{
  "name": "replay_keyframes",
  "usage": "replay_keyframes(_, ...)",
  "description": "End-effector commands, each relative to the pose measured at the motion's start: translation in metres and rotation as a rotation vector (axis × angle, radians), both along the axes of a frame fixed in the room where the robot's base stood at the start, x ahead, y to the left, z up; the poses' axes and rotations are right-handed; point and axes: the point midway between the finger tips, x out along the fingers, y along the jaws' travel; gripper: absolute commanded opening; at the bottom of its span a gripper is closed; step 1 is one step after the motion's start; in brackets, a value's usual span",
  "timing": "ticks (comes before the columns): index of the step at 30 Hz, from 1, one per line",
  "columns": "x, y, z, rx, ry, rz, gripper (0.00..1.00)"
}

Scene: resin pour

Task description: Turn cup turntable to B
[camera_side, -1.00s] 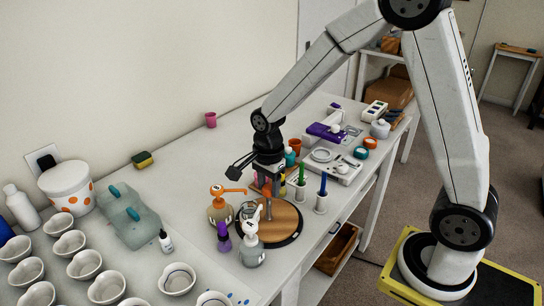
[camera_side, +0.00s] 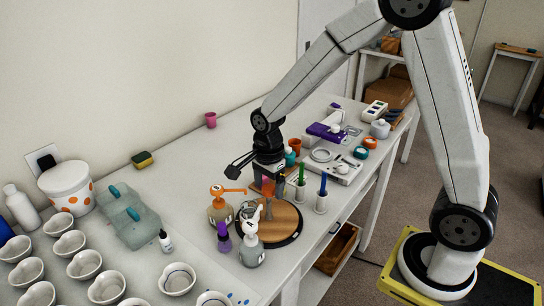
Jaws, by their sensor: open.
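The turntable (camera_side: 286,222) is a round wooden disc with a dark rim, near the front edge of the white table. My gripper (camera_side: 268,190) is open and points down above the back left part of the disc. A small pinkish-red thing shows at the fingers; I cannot tell whether it is between or behind them. A grey upright piece (camera_side: 268,211) stands below them on the disc. I cannot make out a B mark, and the back of the disc is partly hidden by my gripper.
An orange pump bottle (camera_side: 219,209), a white spray bottle (camera_side: 251,247) and a purple-topped bottle (camera_side: 223,238) crowd the left side. White holders with a green pen (camera_side: 301,177) and a blue pen (camera_side: 323,185) stand behind right. Several white cups fill the front left.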

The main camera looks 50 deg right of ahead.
Motion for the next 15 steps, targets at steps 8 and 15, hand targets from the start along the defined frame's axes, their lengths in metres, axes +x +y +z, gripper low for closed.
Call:
replay_keyframes(8,0.000,0.000,0.006,0.000,0.000,0.000,0.84)
replay_keyframes(15,0.000,0.000,0.030,0.000,-0.004,0.000,0.84)
